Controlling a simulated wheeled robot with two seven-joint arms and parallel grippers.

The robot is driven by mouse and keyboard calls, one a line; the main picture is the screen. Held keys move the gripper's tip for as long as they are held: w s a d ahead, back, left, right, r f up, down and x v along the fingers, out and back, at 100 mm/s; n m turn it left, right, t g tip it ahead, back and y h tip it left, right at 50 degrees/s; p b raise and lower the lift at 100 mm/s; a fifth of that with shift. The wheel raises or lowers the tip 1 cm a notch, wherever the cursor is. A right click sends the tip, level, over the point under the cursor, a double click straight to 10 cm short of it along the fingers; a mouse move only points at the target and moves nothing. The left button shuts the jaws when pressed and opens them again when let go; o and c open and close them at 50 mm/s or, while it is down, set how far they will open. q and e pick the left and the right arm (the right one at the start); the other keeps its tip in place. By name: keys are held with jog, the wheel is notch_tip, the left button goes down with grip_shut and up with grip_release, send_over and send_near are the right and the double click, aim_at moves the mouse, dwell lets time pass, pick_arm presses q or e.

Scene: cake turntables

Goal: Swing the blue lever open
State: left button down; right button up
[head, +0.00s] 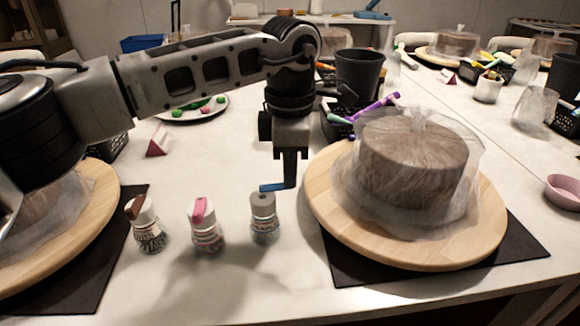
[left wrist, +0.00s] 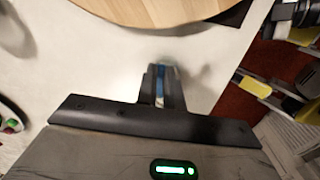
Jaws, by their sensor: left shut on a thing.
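The blue lever (head: 272,187) is a short blue bar that sticks out to the left from my left gripper's fingertips in the head view. My left gripper (head: 290,182) points down and is shut on it. In the left wrist view the blue lever (left wrist: 159,82) shows as a narrow strip between the fingers of my left gripper (left wrist: 162,85). The lever's free end is just above and behind the grey-capped jar (head: 264,220); I cannot tell whether it is joined to this jar. My right gripper is not in view.
A pink-topped jar (head: 206,230) and a brown-topped jar (head: 146,228) stand left of the grey-capped one. A wooden turntable (head: 420,255) with a wrapped cake (head: 415,165) is close on the right. The white table in front of the jars is clear.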

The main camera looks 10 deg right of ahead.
pick_arm(q)
jog(key=c, duration=1.5)
grip_release()
